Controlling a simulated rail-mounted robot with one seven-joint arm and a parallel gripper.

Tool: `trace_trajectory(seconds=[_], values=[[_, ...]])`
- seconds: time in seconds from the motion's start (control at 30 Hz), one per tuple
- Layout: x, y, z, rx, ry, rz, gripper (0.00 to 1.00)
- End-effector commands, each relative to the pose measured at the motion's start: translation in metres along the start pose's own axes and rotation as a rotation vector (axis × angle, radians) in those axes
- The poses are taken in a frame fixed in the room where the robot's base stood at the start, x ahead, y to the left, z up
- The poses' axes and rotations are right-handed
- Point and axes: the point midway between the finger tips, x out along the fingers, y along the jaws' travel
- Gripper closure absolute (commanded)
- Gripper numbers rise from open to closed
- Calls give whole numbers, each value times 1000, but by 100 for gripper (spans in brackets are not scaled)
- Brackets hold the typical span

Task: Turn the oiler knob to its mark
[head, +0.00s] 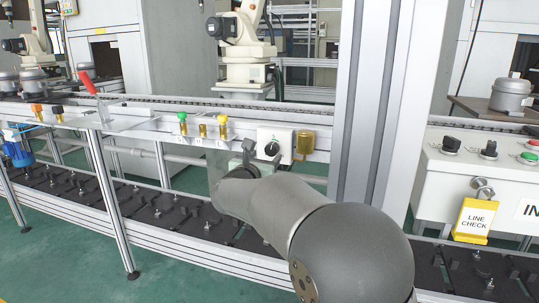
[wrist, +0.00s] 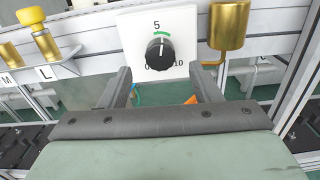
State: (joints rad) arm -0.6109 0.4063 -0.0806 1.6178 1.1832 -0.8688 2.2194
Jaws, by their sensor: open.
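The oiler knob (wrist: 160,53) is a round black dial on a white plate (wrist: 183,30) marked 0, 5 and 10. A green arc lies just under the 5. A white line on the knob points up, near the arc; I cannot tell whether it is exactly centred. The knob (head: 272,148) also shows on the front rail in the head view. My gripper (wrist: 162,82) is open and empty, its fingers below the knob, one toward each side, apart from it. In the head view my gripper (head: 246,156) is just left of and below the knob, partly hidden by my arm.
A brass cup (wrist: 229,26) hangs close right of the plate. Yellow-topped (wrist: 38,30) and green-topped (head: 182,122) brass fittings stand on a clear shelf to the left. A red lever (head: 87,83) is further left. A metal post (head: 365,100) rises to the right.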

Motion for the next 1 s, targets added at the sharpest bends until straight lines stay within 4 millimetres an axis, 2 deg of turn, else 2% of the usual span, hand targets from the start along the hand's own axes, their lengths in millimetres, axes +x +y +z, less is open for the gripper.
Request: trace_trajectory(seconds=[0.1, 0.3, 0.67, 0.83, 1.0], values=[[22, 0, -1, 0, 0, -1, 43], [44, 0, 0, -1, -1, 0, 43], [49, 0, 0, 0, 0, 1, 43], [49, 0, 0, 0, 0, 1, 87], [49, 0, 0, -2, 0, 1, 87]])
